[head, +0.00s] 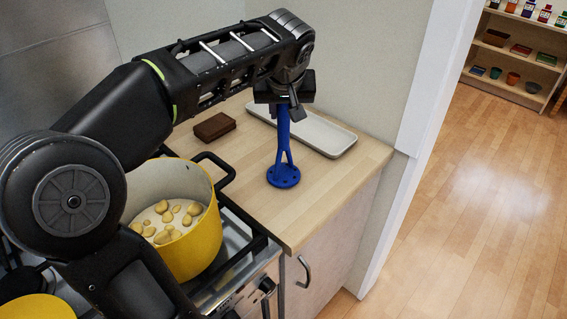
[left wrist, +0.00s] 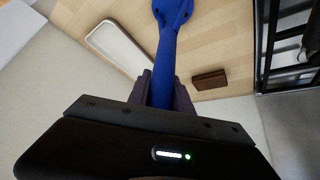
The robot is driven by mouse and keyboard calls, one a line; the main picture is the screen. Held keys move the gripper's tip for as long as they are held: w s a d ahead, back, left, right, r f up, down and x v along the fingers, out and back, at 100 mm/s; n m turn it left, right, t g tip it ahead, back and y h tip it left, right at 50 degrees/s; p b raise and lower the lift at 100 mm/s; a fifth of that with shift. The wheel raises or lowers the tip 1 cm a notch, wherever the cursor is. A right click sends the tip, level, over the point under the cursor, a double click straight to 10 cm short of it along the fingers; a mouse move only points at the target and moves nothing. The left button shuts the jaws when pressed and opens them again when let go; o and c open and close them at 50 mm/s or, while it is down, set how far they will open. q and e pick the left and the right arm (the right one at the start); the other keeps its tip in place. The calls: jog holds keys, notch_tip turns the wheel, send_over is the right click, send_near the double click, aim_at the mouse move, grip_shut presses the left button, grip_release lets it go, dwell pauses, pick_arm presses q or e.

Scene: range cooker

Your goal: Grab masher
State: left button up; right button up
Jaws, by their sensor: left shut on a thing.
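The blue masher (head: 284,165) stands upright over the wooden counter in the head view, its round head low near the counter's front edge. I cannot tell whether its head touches the counter. My left gripper (head: 286,105) is shut on the top of its handle. In the left wrist view the masher (left wrist: 168,50) runs away from between the fingers of the left gripper (left wrist: 163,92). My right gripper is not in view.
A yellow pot (head: 196,240) with potatoes stands on the cooker, left of the masher. A white tray (head: 325,137) and a brown block (head: 214,127) lie on the counter (head: 245,205) behind. A wall edge rises at right.

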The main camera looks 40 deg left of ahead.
pick_arm(q)
grip_shut()
dwell(0.8)
